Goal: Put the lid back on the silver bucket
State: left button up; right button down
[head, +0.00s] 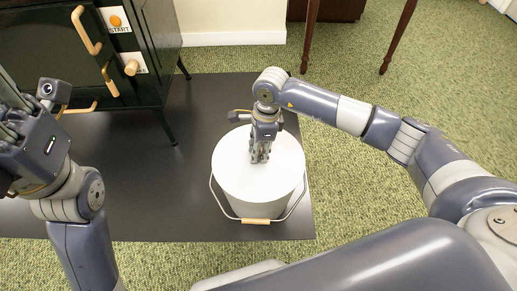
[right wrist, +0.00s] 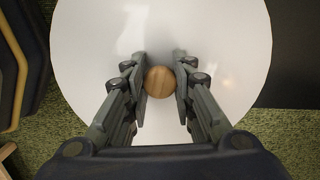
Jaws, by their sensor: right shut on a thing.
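The silver bucket (head: 262,208) stands upright on a dark mat, its wire handle with a wooden grip (head: 255,221) hanging at the near side. The round white lid (head: 232,178) covers the bucket's top; I cannot tell whether it is fully seated. My right gripper (head: 260,158) points down at the lid's middle. In the right wrist view, that gripper (right wrist: 160,68) is shut on the lid's round wooden knob (right wrist: 160,84), with the white lid (right wrist: 215,40) below. My left gripper (head: 12,135) is at the left edge, away from the bucket, its fingers partly cut off.
A dark green cabinet (head: 150,40) with wooden handles and a START label stands at the back left. The dark mat (head: 190,205) is bare around the bucket. Wooden furniture legs (head: 398,38) stand at the back on green carpet.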

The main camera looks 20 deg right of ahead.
dwell(0.3)
jog(key=c, duration=1.3)
grip_release()
jog(key=o, duration=0.5)
